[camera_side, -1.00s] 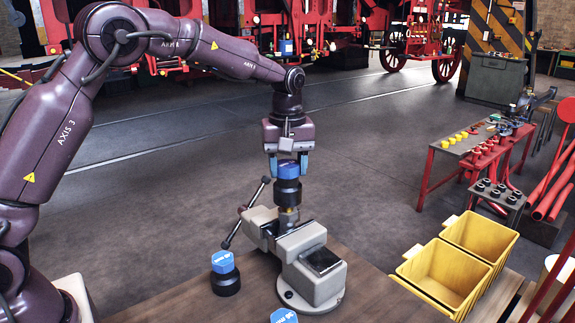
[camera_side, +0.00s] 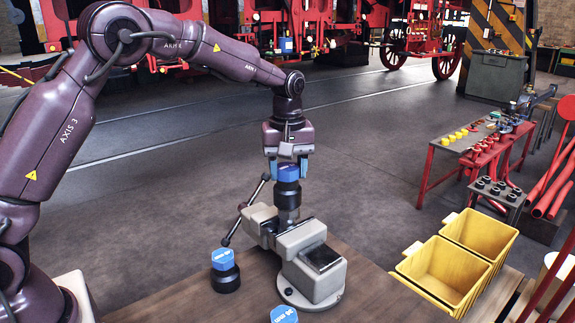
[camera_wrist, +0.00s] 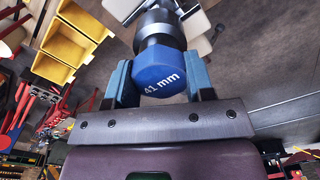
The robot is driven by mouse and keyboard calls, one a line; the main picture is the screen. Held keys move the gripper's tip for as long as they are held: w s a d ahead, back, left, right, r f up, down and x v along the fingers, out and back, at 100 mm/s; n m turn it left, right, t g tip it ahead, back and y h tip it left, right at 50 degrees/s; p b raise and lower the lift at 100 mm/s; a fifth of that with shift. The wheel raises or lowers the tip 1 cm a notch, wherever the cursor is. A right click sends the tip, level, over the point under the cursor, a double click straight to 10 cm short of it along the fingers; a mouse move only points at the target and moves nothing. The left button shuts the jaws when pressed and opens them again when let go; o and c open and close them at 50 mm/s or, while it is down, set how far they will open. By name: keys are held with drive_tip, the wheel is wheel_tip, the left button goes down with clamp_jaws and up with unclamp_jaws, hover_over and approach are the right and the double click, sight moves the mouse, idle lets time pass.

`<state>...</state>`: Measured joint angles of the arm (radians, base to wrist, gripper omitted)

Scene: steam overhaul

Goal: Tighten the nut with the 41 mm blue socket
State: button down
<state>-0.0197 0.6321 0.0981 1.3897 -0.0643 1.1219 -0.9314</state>
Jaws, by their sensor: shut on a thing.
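The 41 mm socket has a blue hex top marked "41 mm" (camera_wrist: 160,76) and a dark body below it. In the side view its blue top (camera_side: 288,173) is between the jaws of my gripper (camera_side: 288,165), which is shut on it. The socket is upright above the vise (camera_side: 312,262). Its dark lower end is at the top of a grey piece (camera_side: 288,215) standing in the vise. The nut itself cannot be made out; the socket may hide it.
A second blue-topped socket (camera_side: 223,272) stands on the bench left of the vise. Another blue top (camera_side: 284,315) is cut off at the bottom edge. The vise handle (camera_side: 246,210) sticks up at the left. Yellow bins (camera_side: 440,275) stand at the right.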

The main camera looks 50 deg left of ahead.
drive_tip(key=shift+f, duration=1.3)
drive_tip(key=c, duration=1.3)
unclamp_jaws()
clamp_jaws()
drive_tip(key=m, duration=0.4)
drive_tip(key=shift+m, duration=2.1)
